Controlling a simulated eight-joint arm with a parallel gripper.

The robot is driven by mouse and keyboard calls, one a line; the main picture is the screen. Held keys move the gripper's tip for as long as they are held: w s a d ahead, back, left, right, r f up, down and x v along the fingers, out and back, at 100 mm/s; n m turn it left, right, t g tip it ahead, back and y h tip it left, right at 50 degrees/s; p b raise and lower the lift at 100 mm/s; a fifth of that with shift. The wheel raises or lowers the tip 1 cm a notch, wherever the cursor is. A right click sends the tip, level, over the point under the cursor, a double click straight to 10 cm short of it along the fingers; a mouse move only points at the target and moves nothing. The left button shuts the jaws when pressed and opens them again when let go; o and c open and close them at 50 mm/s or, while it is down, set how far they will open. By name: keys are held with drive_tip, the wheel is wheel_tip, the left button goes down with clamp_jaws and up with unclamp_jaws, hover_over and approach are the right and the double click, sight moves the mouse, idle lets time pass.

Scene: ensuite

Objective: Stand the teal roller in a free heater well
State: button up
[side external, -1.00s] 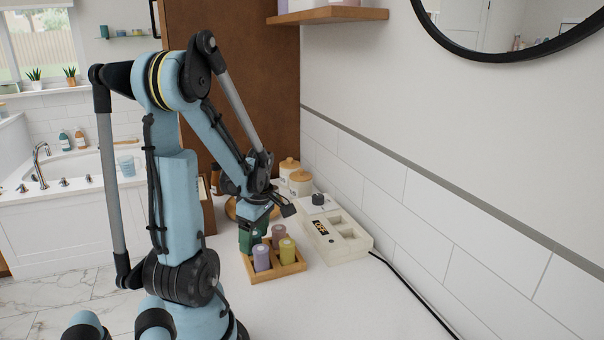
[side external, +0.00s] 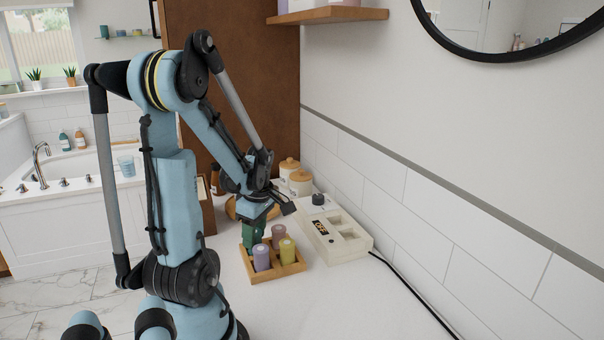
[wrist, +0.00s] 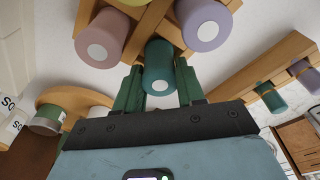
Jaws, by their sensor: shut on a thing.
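The teal roller (wrist: 158,70) is between my green gripper fingers (wrist: 158,90) in the wrist view, its pale round end facing the camera. My gripper is shut on it. In the side external view my gripper (side external: 255,236) is low over the back left of the wooden tray (side external: 275,272), and the roller is mostly hidden behind the fingers. The cream heater (side external: 322,240) stands to the right of the tray, with a dial, a small display and square wells in its top. The wells that I can see look empty.
A purple roller (side external: 261,258), a yellow-green roller (side external: 287,250) and a mauve roller (side external: 278,235) stand upright in the tray, close to my gripper. Lidded jars (side external: 300,182) stand behind the heater. A black cable (side external: 410,290) runs along the wall. The front counter is clear.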

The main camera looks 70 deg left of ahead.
wheel_tip(320, 180, up, 10)
drive_tip(key=shift+f, duration=0.2)
wheel_tip(320, 180, up, 5)
drive_tip(key=w+d+m, duration=0.5)
drive_tip(key=w+d, duration=0.9)
drive_tip(key=d, duration=0.2)
wheel_tip(320, 180, down, 10)
drive_tip(key=r, duration=0.1)
drive_tip(key=shift+n, duration=0.3)
drive_tip(key=w+a, duration=0.2)
drive_tip(key=a, duration=0.3)
drive_tip(key=w+a, duration=0.3)
drive_tip(key=a, duration=0.2)
drive_tip(key=w+a, duration=0.3)
drive_tip(key=a, duration=0.3)
drive_tip(key=shift+w+a+f, duration=0.1)
drive_tip(key=shift+w+f, duration=0.15)
drive_tip(key=shift+f, duration=0.05)
drive_tip(key=shift+f+t, duration=0.3)
drive_tip(key=shift+f, duration=1.45)
drive_tip(key=shift+f, duration=0.15)
